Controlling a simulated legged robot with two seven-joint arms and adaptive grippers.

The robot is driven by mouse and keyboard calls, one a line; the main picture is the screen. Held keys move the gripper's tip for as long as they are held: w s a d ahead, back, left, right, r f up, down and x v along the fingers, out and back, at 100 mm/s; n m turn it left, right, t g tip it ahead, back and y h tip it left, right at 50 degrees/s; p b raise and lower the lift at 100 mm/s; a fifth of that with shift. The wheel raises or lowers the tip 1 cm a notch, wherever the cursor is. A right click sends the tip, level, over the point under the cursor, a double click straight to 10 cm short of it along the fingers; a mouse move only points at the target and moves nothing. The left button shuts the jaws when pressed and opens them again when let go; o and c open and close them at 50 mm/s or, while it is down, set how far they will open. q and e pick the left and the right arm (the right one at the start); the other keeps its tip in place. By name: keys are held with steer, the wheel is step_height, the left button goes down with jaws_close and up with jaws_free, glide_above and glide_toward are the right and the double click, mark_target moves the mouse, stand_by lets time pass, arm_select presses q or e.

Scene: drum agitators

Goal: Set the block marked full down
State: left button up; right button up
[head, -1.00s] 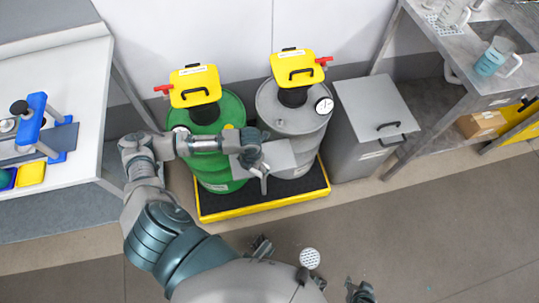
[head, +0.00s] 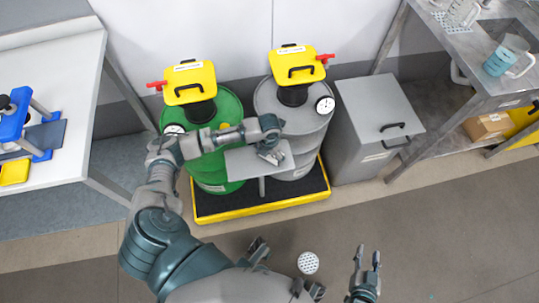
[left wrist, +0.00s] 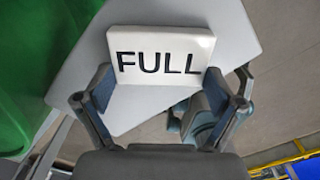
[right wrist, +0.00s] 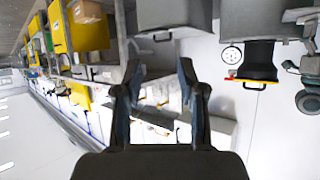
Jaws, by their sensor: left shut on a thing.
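The white block marked FULL (left wrist: 160,55) fills the space between the fingertips of my left gripper (left wrist: 160,82) in the left wrist view. The gripper is shut on it, and the lettering faces the camera. Behind the block is a pale grey plate (left wrist: 75,75); I cannot tell whether they touch. In the head view my left gripper (head: 270,152) is over this small plate (head: 243,160), in front of the drums, and hides the block. My right gripper (head: 367,262) is open and empty at the lower right, clear of the plate; its spread fingers also show in the right wrist view (right wrist: 160,75).
A green drum (head: 229,108) and a grey drum (head: 308,125) with yellow lids stand on a yellow-edged black tray (head: 240,211) behind the plate. A grey bin (head: 375,115) stands at their right. White and grey benches flank them. The floor in front is open.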

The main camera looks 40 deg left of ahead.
mark_target(269, 156)
arm_select(q)
steer(key=o, duration=0.9)
steer(key=shift+d, duration=0.15)
steer(key=shift+d+r, duration=0.1)
steer(key=shift+d, duration=0.1)
arm_select(e)
steer(key=shift+w+d+f, duration=0.1)
steer(key=shift+d, duration=0.3)
arm_select(q)
steer(key=shift+r, duration=0.1)
